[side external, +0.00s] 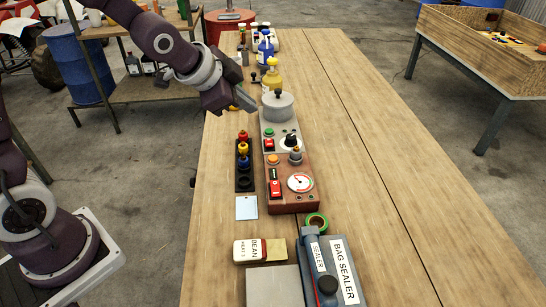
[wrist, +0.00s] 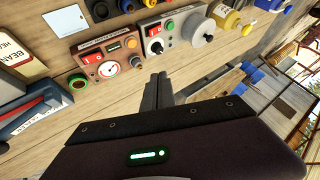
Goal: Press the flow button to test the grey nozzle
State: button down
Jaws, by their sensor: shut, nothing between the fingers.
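A reddish-brown panel (side external: 305,203) on the bench carries a round gauge (side external: 300,182), a red rocker switch (side external: 275,188) and an orange button (side external: 273,160). Beside that button stands a small grey fitting with an orange top (side external: 295,155); I cannot tell whether it is the grey nozzle. The panel also shows in the wrist view (wrist: 82,76). My gripper (side external: 252,107) is shut and empty, above the bench by the grey panel's lidded pot. In the wrist view its fingers (wrist: 158,78) are together, apart from both panels.
The grey panel (side external: 268,130) has a green button, red switch, black knob and grey pot (side external: 278,107). A black rack (side external: 243,183) holds red, yellow and blue nozzles. Bottles stand behind; a bag sealer (side external: 335,270) is in front. The bench's right side is clear.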

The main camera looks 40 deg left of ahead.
aim_at(270, 159)
jog(key=w+d+f+m+h, duration=0.1)
jog(key=w+f+m, duration=0.1)
jog(key=w+f, duration=0.3)
jog(key=shift+w+d+f+t, duration=0.15)
jog(key=shift+w+d+t, duration=0.05)
jog(key=shift+d+t, duration=0.15)
jog(key=shift+f, duration=4.4)
jog(key=shift+f, duration=0.1)
jog(key=shift+f, duration=0.3)
jog(key=shift+f, duration=0.45)
jog(key=shift+r, duration=0.85)
